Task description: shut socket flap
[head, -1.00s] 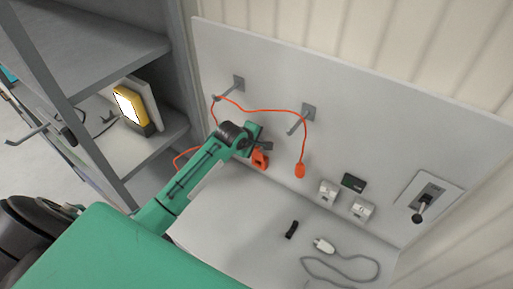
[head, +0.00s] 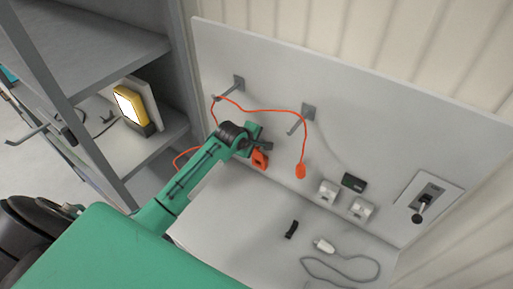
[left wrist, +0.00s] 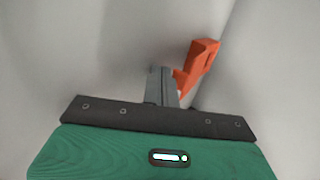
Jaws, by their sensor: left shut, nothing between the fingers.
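My left gripper (head: 264,145) is shut and empty, low in front of the grey back panel. An orange part (head: 260,159) is right by its fingertips. In the left wrist view the shut fingers (left wrist: 161,86) are just left of this orange block (left wrist: 203,58), which has a small dark slot and a paler bit at its lower end. I cannot tell whether they touch, or which part of it is a flap. Two white sockets (head: 328,192) (head: 361,209) are low on the panel to the right; their flap state is too small to read. My right gripper is out of view.
An orange cable (head: 262,110) hangs over two pegs (head: 237,85) (head: 306,113), ending in an orange plug (head: 300,171). A black box (head: 354,183) and a lever switch (head: 428,196) are on the panel. A black piece (head: 291,229) and a white plug (head: 324,246) lie on the bench (head: 225,215).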

